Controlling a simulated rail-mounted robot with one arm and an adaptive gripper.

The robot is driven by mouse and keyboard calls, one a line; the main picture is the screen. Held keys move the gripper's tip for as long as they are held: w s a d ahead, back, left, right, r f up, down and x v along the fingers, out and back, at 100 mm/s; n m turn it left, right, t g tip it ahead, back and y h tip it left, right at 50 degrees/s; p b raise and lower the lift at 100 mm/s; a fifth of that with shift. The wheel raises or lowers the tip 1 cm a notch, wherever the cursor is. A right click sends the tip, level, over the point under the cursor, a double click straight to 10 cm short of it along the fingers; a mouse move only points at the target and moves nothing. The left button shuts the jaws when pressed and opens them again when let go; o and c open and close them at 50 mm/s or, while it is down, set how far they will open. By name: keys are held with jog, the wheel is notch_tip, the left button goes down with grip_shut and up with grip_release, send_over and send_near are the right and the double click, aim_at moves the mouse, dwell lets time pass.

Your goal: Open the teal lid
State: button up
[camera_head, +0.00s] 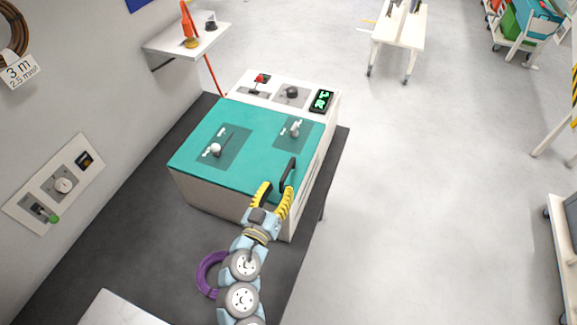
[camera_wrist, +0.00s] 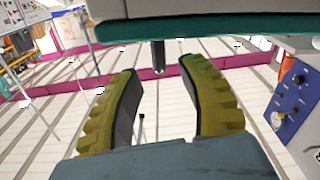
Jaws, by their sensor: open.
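The teal lid (camera_head: 245,140) lies flat and shut on top of a white box-shaped machine (camera_head: 215,195). A black handle (camera_head: 288,174) stands on the lid near its front right corner. My gripper (camera_head: 277,190) is open at the front edge of the lid, close to the handle. In the wrist view, the lid's teal edge (camera_wrist: 215,27) runs across the top. A dark post, seemingly part of the handle (camera_wrist: 158,57), shows between the tips of my open gripper (camera_wrist: 158,72). A gap shows on each side of it.
Two levers, one white-knobbed (camera_head: 215,149) and one grey (camera_head: 295,128), stand on the lid. Behind it is a panel with a red switch (camera_head: 262,78), a knob and a green display (camera_head: 321,100). A purple cable coil (camera_head: 207,273) lies below my arm. Open floor lies to the right.

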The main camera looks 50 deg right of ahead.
aim_at(289, 167)
jog(key=p+x, duration=0.1)
jog(key=x, duration=0.6)
jog(key=shift+w+d, duration=0.1)
jog(key=shift+d, duration=0.25)
grip_shut()
